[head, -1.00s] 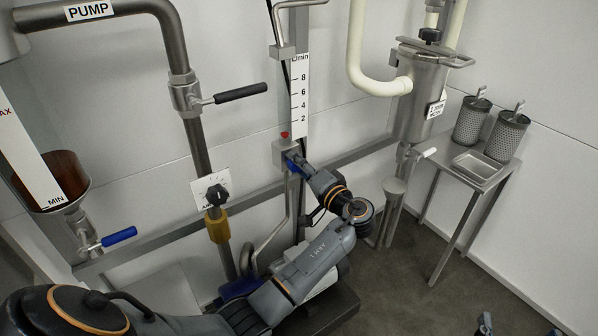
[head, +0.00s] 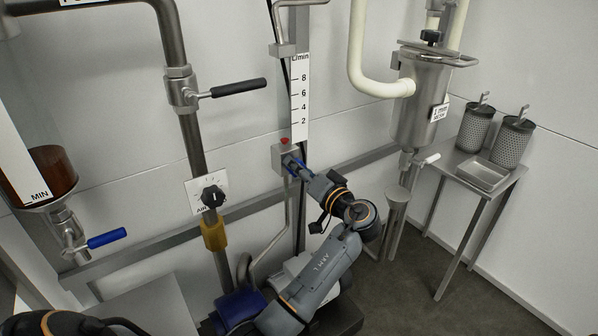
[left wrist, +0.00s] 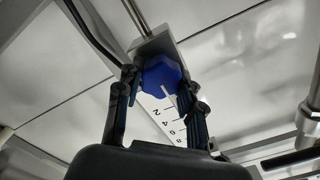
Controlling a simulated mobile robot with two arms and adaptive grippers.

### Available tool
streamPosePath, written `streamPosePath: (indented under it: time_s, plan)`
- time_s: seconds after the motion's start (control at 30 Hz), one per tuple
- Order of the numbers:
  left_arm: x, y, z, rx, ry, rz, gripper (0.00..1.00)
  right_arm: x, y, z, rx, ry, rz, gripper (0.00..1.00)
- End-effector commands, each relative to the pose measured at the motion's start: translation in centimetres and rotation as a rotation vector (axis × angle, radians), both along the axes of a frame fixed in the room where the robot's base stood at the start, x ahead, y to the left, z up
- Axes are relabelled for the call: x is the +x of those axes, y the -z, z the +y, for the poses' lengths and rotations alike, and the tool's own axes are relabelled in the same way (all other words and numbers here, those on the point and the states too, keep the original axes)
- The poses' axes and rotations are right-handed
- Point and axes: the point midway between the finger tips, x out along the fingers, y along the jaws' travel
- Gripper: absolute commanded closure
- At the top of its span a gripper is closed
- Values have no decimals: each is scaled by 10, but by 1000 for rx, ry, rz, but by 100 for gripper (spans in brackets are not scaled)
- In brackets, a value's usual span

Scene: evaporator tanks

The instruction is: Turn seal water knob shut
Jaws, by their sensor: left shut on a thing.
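The seal water knob is a blue lobed knob (left wrist: 161,76) on the front of a small grey metal block (head: 283,158) below the L/min scale. My left gripper (head: 292,163) reaches it from the right in the head view. In the left wrist view its two dark fingers (left wrist: 160,95) stand on either side of the knob and are shut on it. A pale line shows on the knob's face in that view. In the head view the gripper mostly hides the knob. The right gripper is not in view now.
The flow scale (head: 300,95) rises above the block. A black knob on a dial plate (head: 213,196) and a black-handled valve (head: 238,88) are to the left. A blue-handled valve (head: 106,238) is lower left. A side table (head: 485,172) with mesh baskets stands right.

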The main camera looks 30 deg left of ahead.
Motion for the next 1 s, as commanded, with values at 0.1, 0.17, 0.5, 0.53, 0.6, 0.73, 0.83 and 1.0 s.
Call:
streamPosePath:
  time_s: [0.1,0.17,0.5,0.53,0.6,0.73,0.83,1.0]
  plan:
    - [0,2,-1,-7,0,-5,94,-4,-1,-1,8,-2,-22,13]
    - [0,2,-1,-7,0,-6,94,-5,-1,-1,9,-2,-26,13]
    - [0,2,-1,-8,1,-6,56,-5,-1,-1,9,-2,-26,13]
    - [0,2,-1,-8,1,-6,50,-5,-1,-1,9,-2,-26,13]
    - [0,2,-1,-6,1,-6,39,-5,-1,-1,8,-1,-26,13]
    - [0,1,0,-6,0,-6,39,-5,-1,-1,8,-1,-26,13]
    - [0,1,0,-4,0,-7,39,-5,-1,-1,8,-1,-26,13]
    - [-2,1,-7,-5,1,-7,39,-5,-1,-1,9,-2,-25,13]
